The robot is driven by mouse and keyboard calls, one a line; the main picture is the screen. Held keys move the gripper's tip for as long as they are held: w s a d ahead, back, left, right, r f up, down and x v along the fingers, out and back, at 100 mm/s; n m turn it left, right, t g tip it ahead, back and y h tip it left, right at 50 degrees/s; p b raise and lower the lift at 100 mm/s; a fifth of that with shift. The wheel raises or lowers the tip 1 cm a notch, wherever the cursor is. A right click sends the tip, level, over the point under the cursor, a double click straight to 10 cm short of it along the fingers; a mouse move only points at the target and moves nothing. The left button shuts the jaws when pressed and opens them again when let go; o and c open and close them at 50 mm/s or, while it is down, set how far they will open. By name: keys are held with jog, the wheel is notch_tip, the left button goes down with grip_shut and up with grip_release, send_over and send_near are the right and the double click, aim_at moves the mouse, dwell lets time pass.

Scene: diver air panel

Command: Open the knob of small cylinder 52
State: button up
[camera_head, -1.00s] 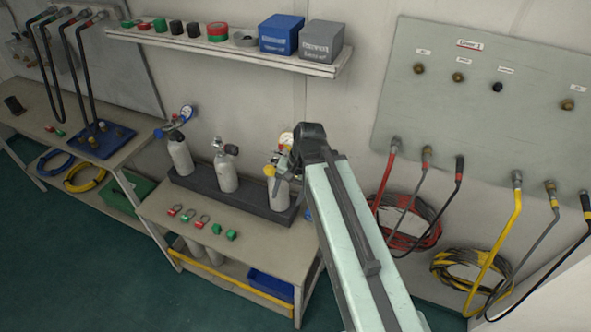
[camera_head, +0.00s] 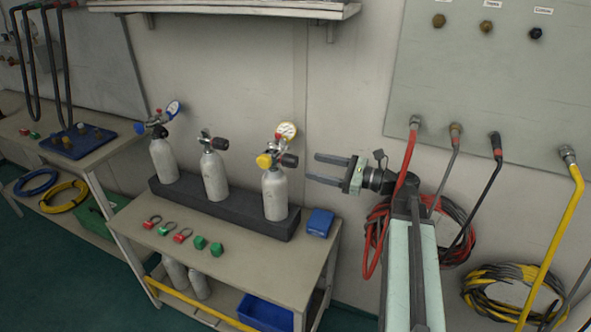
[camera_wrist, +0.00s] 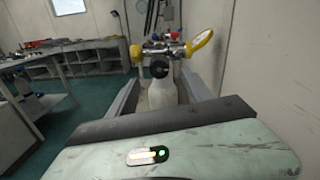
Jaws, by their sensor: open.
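Three small pale cylinders stand upright in a dark rack (camera_head: 240,220) on the bench; no number 52 is readable. The right cylinder (camera_head: 275,197) has a yellow knob (camera_head: 264,161), a black knob (camera_head: 289,160) on its right and a white-faced gauge (camera_head: 287,131) above. My gripper (camera_head: 313,168) is open and empty, right of this cylinder, fingers pointing left at valve height, apart from it. In the wrist view a cylinder (camera_wrist: 162,97) shows between the fingers, its black knob (camera_wrist: 159,68) facing me, the yellow knob (camera_wrist: 136,53) left, the yellow-rimmed gauge (camera_wrist: 200,42) right.
The middle cylinder (camera_head: 214,175) and the left cylinder (camera_head: 163,160), with a blue gauge, share the rack. A blue box (camera_head: 319,222) lies at the bench's right end. Red and green tags lie in front. A red hose (camera_head: 405,190) hangs close to my arm. The wall stands behind.

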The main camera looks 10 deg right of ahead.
aim_at(297, 163)
jog(key=x, duration=0.7)
jog(key=shift+w+a, duration=0.15)
jog(key=shift+a, duration=0.1)
jog(key=shift+c, duration=0.3)
grip_shut()
